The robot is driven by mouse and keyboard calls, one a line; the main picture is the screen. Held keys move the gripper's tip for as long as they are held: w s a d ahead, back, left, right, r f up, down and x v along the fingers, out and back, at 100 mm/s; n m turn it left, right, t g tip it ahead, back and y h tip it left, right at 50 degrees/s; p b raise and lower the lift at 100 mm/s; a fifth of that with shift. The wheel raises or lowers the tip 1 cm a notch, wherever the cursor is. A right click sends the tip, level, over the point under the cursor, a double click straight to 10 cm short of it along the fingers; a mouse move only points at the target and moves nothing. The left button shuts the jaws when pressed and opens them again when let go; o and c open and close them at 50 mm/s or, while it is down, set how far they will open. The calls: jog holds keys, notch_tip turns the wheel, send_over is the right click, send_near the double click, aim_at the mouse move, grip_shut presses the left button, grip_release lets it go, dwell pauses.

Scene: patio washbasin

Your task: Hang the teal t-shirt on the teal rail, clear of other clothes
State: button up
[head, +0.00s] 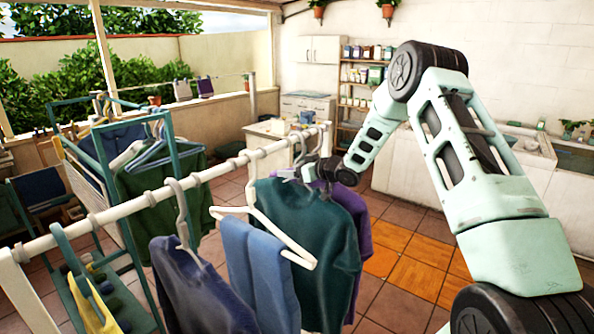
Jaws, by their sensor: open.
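A dark teal top (318,228), which looks like the teal t-shirt, hangs from the white rail in the foreground, right of the middle. My gripper (290,173) is open at the top's neck and hanger, on the far side of the white rail. I cannot tell whether its fingers touch the hanger. The teal rail (164,122) is part of a teal frame at the left, behind the white rail. A dark green garment (155,195) and several hangers are on that frame.
The white rail (205,176) crosses the foreground. Blue trousers (255,272) on a white hanger and a navy garment (200,290) hang left of the teal top. A purple garment (358,215) hangs close behind it. Tiled floor (415,250) is open to the right.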

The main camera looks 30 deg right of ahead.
grip_shut()
jog(key=shift+r, duration=0.1)
jog(key=shift+r, duration=0.1)
jog(key=shift+r+p, duration=0.95)
jog(key=shift+r, duration=0.45)
jog(key=v, duration=0.3)
jog(key=f+v, duration=0.1)
jog(key=v, duration=0.6)
jog(key=shift+s+f, duration=0.2)
jog(key=shift+f, duration=0.15)
